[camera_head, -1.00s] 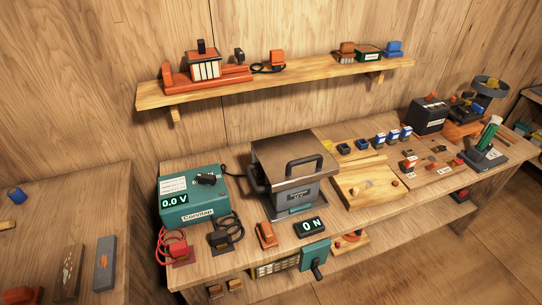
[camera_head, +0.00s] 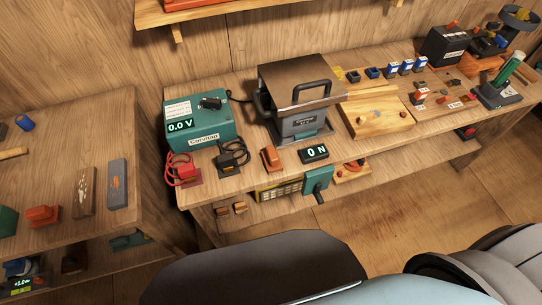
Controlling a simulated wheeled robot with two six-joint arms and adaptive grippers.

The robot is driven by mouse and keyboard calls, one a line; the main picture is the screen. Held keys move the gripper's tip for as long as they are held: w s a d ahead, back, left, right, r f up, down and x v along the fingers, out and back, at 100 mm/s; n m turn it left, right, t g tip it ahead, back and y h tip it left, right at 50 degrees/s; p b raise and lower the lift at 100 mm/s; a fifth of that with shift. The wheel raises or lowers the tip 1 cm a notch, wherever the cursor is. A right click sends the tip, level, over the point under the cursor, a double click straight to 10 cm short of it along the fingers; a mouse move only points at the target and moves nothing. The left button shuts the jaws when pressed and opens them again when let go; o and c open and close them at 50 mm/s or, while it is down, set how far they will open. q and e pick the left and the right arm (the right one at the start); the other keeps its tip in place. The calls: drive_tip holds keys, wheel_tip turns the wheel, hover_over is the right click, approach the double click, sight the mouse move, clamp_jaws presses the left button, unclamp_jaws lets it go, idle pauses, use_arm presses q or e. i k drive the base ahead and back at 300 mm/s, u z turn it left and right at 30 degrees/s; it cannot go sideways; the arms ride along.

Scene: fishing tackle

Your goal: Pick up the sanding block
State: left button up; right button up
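I cannot tell for sure which thing is the sanding block. Several block-like things lie on the left bench (camera_head: 50,170): a grey flat block with a small orange mark (camera_head: 117,183), a brown block with pale marks (camera_head: 84,192) beside it, and an orange block with a raised top (camera_head: 43,215). Another small orange block (camera_head: 271,158) stands on the main workbench, left of the "0 N" display. Neither of my grippers is in view; only dark and pale rounded parts of my own body show along the bottom edge.
The main workbench (camera_head: 215,187) carries a teal meter (camera_head: 200,125) reading 0.0 V, a metal-topped machine (camera_head: 300,95), the "0 N" display (camera_head: 314,153) and a wooden board (camera_head: 378,117). A gap separates the two benches. Open floor (camera_head: 440,200) lies in front at the right.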

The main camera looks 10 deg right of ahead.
sight(272, 161)
drive_tip(key=z, duration=0.05)
drive_tip(key=k, duration=0.5)
drive_tip(key=u, duration=2.1)
drive_tip(key=i, duration=1.55)
drive_tip(key=z, duration=2.5)
